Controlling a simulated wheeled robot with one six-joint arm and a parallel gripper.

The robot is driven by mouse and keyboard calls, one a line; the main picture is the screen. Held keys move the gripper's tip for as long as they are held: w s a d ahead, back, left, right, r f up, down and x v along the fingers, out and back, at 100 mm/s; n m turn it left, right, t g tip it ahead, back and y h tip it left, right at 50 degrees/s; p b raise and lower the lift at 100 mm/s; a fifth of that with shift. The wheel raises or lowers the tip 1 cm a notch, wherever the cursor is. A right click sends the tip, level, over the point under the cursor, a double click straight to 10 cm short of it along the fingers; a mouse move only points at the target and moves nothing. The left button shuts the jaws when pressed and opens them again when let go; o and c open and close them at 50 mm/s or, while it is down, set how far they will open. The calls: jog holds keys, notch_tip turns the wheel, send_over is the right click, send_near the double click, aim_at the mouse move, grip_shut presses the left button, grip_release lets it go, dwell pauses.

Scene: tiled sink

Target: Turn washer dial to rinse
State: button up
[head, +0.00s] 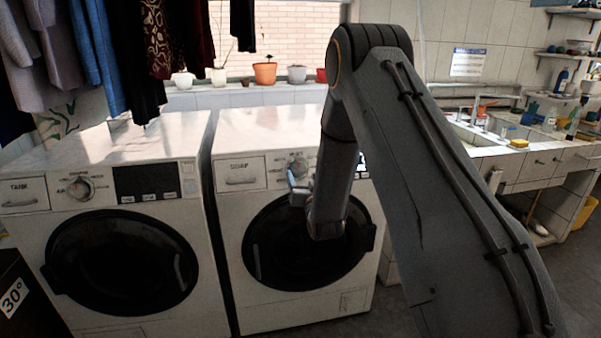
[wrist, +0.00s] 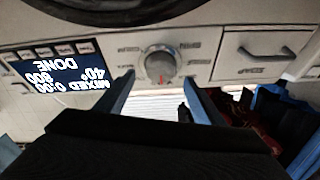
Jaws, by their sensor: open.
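The right washer (head: 232,205) has a round grey dial (head: 297,166) on its panel, right of its drawer. In the wrist view, which is upside down, the dial (wrist: 160,64) shows a red mark on its edge toward the bottom of the picture. Labels around it are too blurred to read surely. My gripper (head: 298,190) is in front of the panel, near the dial. In the wrist view its two blue fingers (wrist: 158,82) are spread, one on each side of the dial's line. I cannot tell whether they touch it; nothing is held.
The washer's lit display (wrist: 65,80) reads MIXED, 0:00, 40°, 800, DONE. Its drawer (wrist: 258,55) lies on the dial's other side. A left washer (head: 125,180) stands close beside it. Clothes (head: 85,45) hang above the left washer. Potted plants (head: 265,72) line the windowsill behind.

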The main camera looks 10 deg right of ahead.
aim_at(299, 170)
jog(key=shift+w+p, duration=0.3)
jog(key=shift+w, duration=1.8)
jog(key=shift+c, duration=0.3)
jog(key=c, duration=1)
